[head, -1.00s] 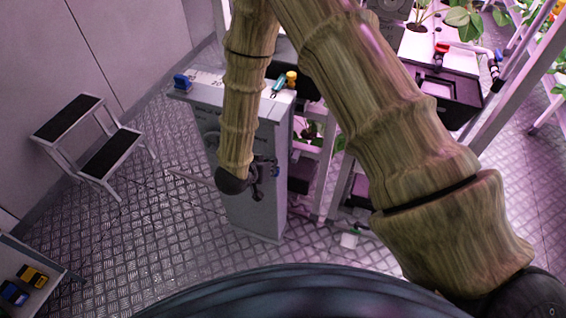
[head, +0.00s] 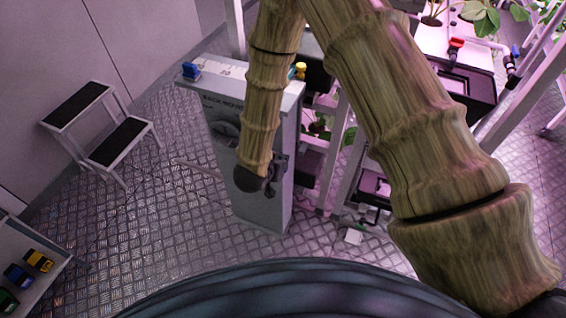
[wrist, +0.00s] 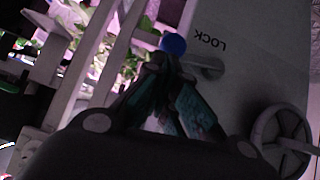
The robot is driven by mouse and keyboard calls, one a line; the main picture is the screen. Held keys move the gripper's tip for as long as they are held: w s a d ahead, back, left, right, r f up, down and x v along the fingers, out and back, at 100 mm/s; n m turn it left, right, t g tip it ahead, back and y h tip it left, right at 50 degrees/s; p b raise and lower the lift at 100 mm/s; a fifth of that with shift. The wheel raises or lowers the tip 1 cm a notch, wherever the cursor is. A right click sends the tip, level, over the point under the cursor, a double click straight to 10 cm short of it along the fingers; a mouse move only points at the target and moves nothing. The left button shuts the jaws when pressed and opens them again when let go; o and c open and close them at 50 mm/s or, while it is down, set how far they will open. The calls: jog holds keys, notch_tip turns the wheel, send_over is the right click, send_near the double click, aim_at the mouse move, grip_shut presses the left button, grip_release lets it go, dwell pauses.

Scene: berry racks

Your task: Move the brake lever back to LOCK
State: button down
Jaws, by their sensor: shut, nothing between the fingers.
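In the wrist view, a blue round knob (wrist: 173,44), which looks like the end of the brake lever, stands just beyond the fingertips. The black word LOCK (wrist: 210,40) is printed on the grey panel beside it, upside down in this view. My gripper (wrist: 165,68) is shut and empty, its tips close under the knob. I cannot tell whether they touch it. The lever's shaft is mostly hidden behind the fingers. In the head view, my gripper (head: 279,166) is a small dark shape at the side of the grey cabinet (head: 264,210), partly hidden by my arm.
A spoked handwheel (wrist: 281,138) sits on the panel at the right of the wrist view. A two-step stool (head: 103,130) stands left of the cabinet. White rack posts (head: 342,150) and plants are close on the right.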

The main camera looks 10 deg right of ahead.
jog(key=v, duration=1.2)
dwell(0.5)
jog(key=s+d+f+n+g+y, duration=0.25)
jog(key=s+d+f, duration=0.25)
jog(key=s+f, duration=0.35)
jog(key=s+d+f+n+g+y, duration=0.25)
jog(key=s+d+f, duration=0.4)
jog(key=f, duration=0.35)
jog(key=s+d+f+n+g+y, duration=0.1)
jog(key=s+d+f+g, duration=0.1)
jog(key=s, duration=0.9)
jog(key=shift+s+d+f+y, duration=0.3)
jog(key=shift+d, duration=0.05)
